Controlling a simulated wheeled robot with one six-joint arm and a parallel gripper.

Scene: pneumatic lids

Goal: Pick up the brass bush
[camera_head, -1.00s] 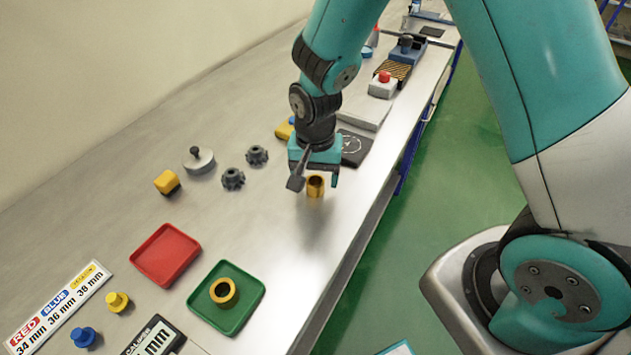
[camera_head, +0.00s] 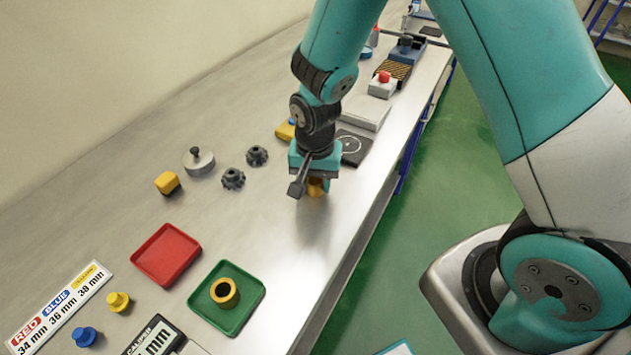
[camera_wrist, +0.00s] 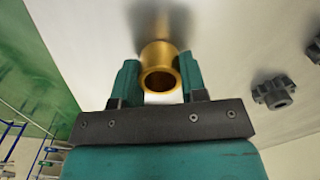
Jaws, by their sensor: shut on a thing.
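The brass bush (camera_head: 316,187) is a gold-coloured hollow ring on the steel bench, partly hidden by my gripper in the head view. In the wrist view the brass bush (camera_wrist: 158,62) sits between the two teal fingers, its open bore facing the camera. My gripper (camera_head: 314,180) is low over the bench and shut on it. In the wrist view my gripper (camera_wrist: 159,84) has one finger on each side of the bush. Whether the bush touches the bench is hard to tell. Another brass ring (camera_head: 225,293) sits in the green tray (camera_head: 252,310).
A red tray (camera_head: 165,255) lies left of the green tray. Two dark gears (camera_head: 232,179) (camera_head: 257,156), a grey knobbed lid (camera_head: 199,160) and a yellow block (camera_head: 167,183) stand left of my gripper. A dark pad (camera_head: 354,148) lies behind it. The bench edge is close on the right.

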